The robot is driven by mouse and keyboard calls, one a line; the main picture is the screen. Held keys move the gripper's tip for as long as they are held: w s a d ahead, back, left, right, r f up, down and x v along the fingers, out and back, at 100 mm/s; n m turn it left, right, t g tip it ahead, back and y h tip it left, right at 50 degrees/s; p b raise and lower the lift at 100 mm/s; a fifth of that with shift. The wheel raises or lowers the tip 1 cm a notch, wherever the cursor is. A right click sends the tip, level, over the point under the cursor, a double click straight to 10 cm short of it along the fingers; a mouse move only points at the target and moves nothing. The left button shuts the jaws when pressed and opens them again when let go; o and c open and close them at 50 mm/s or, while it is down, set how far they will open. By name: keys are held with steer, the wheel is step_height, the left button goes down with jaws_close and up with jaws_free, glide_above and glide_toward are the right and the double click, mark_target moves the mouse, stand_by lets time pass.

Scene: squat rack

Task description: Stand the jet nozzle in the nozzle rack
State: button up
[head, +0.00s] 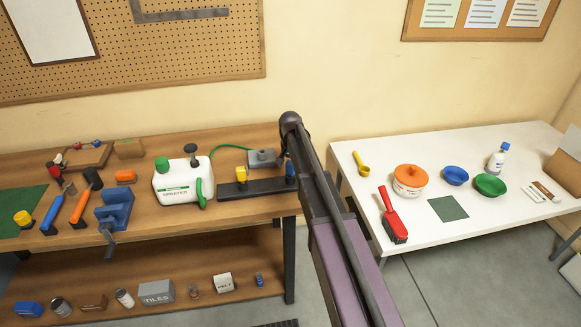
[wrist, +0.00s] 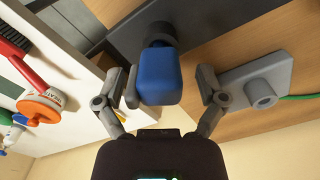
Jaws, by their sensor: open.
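A blue nozzle (head: 291,169) with a dark lower end is at the right end of the long black nozzle rack (head: 262,188), on the wooden bench. In the wrist view the blue nozzle (wrist: 160,78) is between the fingers of my gripper (wrist: 165,100), its dark end at the black rack (wrist: 205,20). My gripper is open; the left finger is close beside the nozzle and the right finger stands clear. I cannot tell whether the left one touches. In the head view my arm partly hides the rack's right end. A yellow nozzle (head: 241,175) stands in the rack further left.
A grey block with a round socket (head: 262,158) and green hose sits behind the rack; it shows right of my gripper in the wrist view (wrist: 262,95). A white sprayer (head: 180,188) stands left of the rack. A white table (head: 440,150) lies right, across a gap.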

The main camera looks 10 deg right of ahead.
steer(key=shift+r+p, duration=3.8)
steer(key=shift+r, duration=0.25)
steer(key=s+f+n+b, duration=0.2)
steer(key=s+n, duration=0.1)
steer(key=s, duration=1.1)
steer(key=s+f+n+b, duration=0.2)
steer(key=s+n, duration=0.1)
steer(key=s, duration=1.2)
steer(key=shift+d+f+b, duration=0.3)
steer(key=shift+b, duration=0.05)
